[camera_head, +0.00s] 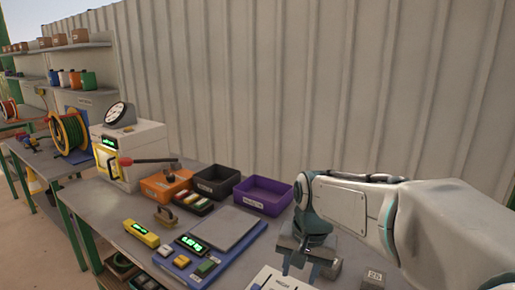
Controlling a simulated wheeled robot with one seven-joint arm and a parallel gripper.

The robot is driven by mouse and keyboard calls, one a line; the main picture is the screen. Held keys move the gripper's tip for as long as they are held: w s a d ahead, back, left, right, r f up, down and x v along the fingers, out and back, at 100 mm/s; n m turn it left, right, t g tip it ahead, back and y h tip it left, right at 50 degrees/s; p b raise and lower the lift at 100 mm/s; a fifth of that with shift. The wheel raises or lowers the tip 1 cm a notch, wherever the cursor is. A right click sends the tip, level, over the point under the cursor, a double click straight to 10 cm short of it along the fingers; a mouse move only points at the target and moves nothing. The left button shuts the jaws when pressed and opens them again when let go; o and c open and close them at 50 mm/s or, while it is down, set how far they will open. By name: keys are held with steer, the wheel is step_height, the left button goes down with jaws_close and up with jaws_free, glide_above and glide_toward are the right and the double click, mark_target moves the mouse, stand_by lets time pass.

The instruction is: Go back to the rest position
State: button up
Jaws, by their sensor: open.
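My arm reaches in from the right side of the head view. My gripper (305,266) points down over the front right of the workbench (232,217). Its jaws are apart, and I see nothing held between them. A white printed card (278,280) lies just below and left of it, partly cut off by the picture's edge. A small grey block (374,279) marked with a number stands to its right, apart from it.
A purple bin (263,203), a black bin (217,186) and an orange box (165,186) stand along the back. A white press (130,160) with a red-tipped lever stands further left. A corrugated wall closes the back.

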steer(key=s+d+f+n, duration=0.1)
steer(key=s+d, duration=0.2)
steer(key=s, duration=0.3)
steer(key=s+d+f+n+t, duration=0.1)
steer(key=s+d+f+n, duration=0.1)
steer(key=s, duration=0.3)
steer(key=shift+s+d+f+t+h, duration=0.25)
steer(key=shift+s+d+t+h, duration=0.05)
steer(key=shift+s+d+h, duration=0.15)
steer(key=shift+w, duration=0.1)
stand_by(1.3)
